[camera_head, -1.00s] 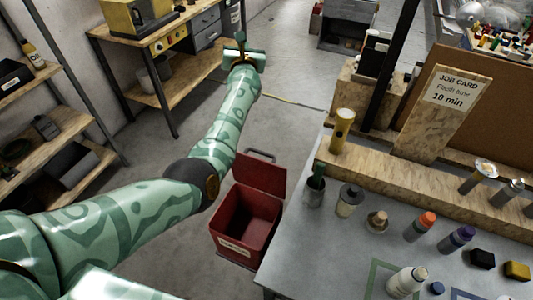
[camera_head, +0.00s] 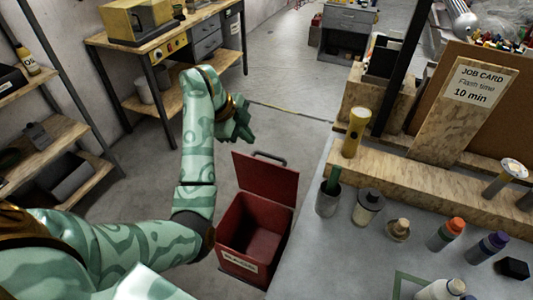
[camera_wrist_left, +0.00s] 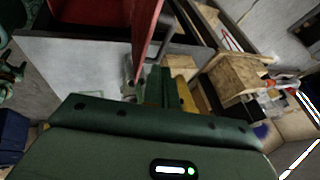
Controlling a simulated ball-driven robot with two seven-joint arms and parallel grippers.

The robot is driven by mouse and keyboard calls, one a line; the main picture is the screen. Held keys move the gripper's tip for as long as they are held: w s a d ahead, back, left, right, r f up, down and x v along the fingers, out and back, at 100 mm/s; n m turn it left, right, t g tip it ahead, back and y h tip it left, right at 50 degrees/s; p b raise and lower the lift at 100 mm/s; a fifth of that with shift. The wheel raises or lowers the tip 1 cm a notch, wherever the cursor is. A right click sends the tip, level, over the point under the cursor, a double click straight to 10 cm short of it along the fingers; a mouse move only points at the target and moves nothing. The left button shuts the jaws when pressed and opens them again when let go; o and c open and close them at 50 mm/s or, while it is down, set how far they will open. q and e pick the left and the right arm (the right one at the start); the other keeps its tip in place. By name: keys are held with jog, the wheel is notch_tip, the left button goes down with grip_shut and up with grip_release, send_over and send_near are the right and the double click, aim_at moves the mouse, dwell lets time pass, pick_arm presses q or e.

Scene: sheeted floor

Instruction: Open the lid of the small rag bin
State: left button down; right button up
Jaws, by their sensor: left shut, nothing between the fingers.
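The small red rag bin (camera_head: 240,262) stands on the floor beside the workbench, with a white label on its front. Its lid (camera_head: 265,178) stands open, tilted up at the back, and the dark red inside shows. A dark handle (camera_head: 269,157) sits at the lid's upper edge. My left gripper (camera_head: 238,125) is above and left of the lid, apart from it in the head view. Its fingers (camera_wrist_left: 157,88) are shut and empty in the left wrist view, where the red lid (camera_wrist_left: 146,35) shows just beyond them. My right gripper is not in view.
A shelf (camera_head: 40,150) stands at left and a wooden bench (camera_head: 165,45) behind. The floor beyond the bin is clear.

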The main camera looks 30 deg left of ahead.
pick_arm(q)
jog(key=b+x, duration=0.2)
jog(key=x, duration=0.7)
jog(key=shift+f+b, duration=0.15)
jog(key=shift+b, duration=0.15)
jog(key=w+f+g+b, duration=0.1)
jog(key=w+g+b, duration=0.1)
jog(key=w+b, duration=0.2)
jog(key=shift+w+a, duration=0.2)
jog(key=shift+w, duration=0.8)
